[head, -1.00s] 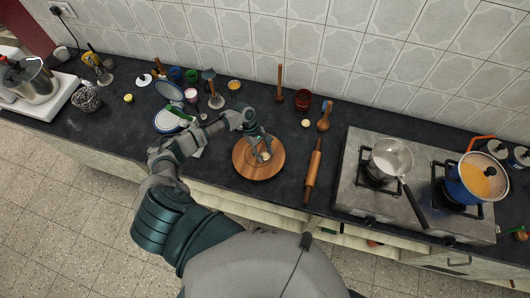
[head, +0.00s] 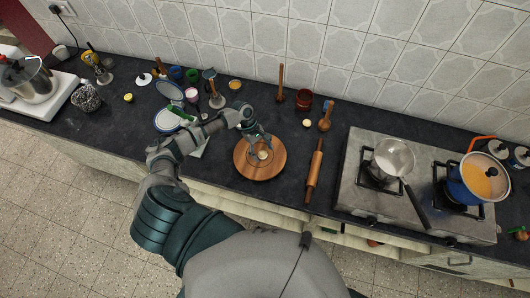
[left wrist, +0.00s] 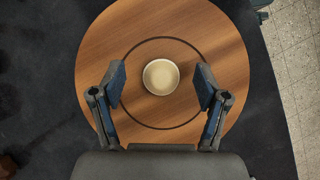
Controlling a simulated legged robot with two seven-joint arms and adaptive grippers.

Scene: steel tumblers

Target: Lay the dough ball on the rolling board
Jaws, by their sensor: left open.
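The rolling board (head: 245,168) is a round wooden disc on the dark counter, and it fills much of the left wrist view (left wrist: 215,40). The pale dough ball (head: 263,155) is on the board near its middle. In the left wrist view the dough ball (left wrist: 161,77) lies inside the dark ring marked on the wood. My left gripper (head: 261,150) is above the board with its fingers spread. Its fingertips (left wrist: 160,80) stand on either side of the dough ball, with a clear gap on both sides. My right gripper is out of view.
A rolling pin (head: 315,172) lies right of the board. Another small pale ball (head: 306,123) and a wooden pestle-like item (head: 325,118) are behind it. A stove (head: 350,195) with a pan (head: 392,157) is at the right. An open round tin (head: 168,120) is at the left.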

